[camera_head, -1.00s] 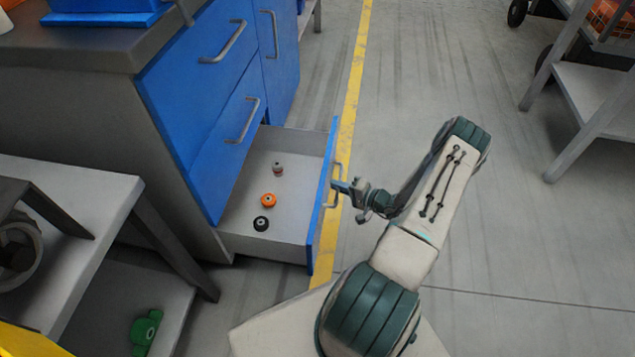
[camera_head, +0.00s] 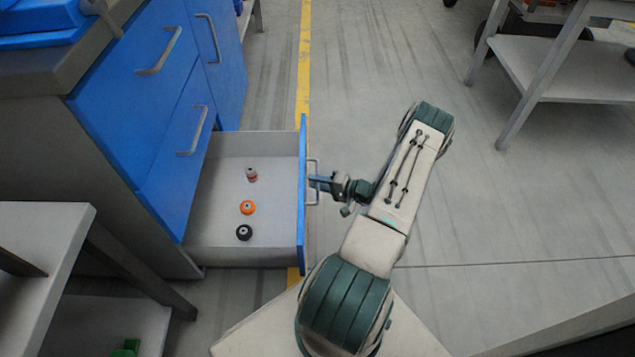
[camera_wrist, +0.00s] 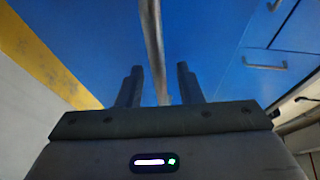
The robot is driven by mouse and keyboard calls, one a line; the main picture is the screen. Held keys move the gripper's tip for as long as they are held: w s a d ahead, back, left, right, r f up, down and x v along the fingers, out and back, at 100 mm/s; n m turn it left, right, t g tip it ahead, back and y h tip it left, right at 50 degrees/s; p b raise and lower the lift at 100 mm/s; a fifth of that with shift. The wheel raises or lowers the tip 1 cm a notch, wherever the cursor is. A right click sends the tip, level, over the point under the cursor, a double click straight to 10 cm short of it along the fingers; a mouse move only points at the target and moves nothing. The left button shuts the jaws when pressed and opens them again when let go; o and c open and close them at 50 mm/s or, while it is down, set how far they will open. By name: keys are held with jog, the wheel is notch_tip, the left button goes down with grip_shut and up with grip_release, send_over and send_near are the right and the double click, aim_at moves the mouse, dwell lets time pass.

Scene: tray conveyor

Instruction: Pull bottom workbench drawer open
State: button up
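The bottom workbench drawer (camera_head: 272,256) stands pulled well out of the blue workbench (camera_head: 172,170), its grey interior showing in the head view. Its blue front (camera_head: 302,200) carries a metal bar handle (camera_head: 314,170). My gripper (camera_head: 318,183) is at this handle. In the wrist view the handle (camera_wrist: 152,45) runs between the two dark fingers of my gripper (camera_wrist: 158,85), with gaps visible at its sides. The fingers are apart and do not look closed on it. Whether one finger touches the bar I cannot tell.
Inside the drawer lie a red-grey item (camera_head: 251,175), an orange item (camera_head: 247,207) and a black item (camera_head: 244,232). A grey table (camera_head: 45,225) stands at the lower left. A shelved cart (camera_head: 550,70) is at the upper right.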

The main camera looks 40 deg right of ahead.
jog(key=p+v, duration=0.3)
jog(key=v, duration=1)
jog(key=shift+s+d, duration=0.25)
jog(key=shift+s, duration=0.1)
jog(key=shift+r, duration=0.2)
jog(key=w+a+r+n+g+p, duration=0.2)
jog(key=a+r+g+p, duration=0.25)
jog(key=r, duration=0.75)
jog(key=w+a+r+n+g+y+p, duration=0.1)
jog(key=w+a+r+n+g+p, duration=0.35)
jog(key=r, duration=0.85)
jog(key=w+a+r+g+p, duration=0.1)
jog(key=a+r+g+p, duration=0.35)
jog(key=r, duration=0.75)
jog(key=s+a+r+n+h+p, duration=0.1)
jog(key=s+a+r+h+p, duration=0.2)
jog(key=a+r+p, duration=0.3)
jog(key=s+a+r+n+t+h+p, duration=0.1)
jog(key=s+a+r+p, duration=0.5)
jog(key=r, duration=1.1)
jog(key=s+a+r+n+t+h+p, duration=0.1)
jog(key=s+a+r+h+p, duration=0.3)
jog(key=r, duration=0.8)
jog(key=a+n+h+p, duration=0.1)
jog(key=a+p, duration=0.1)
jog(key=a, duration=0.1)
jog(key=shift+s+r, duration=0.2)
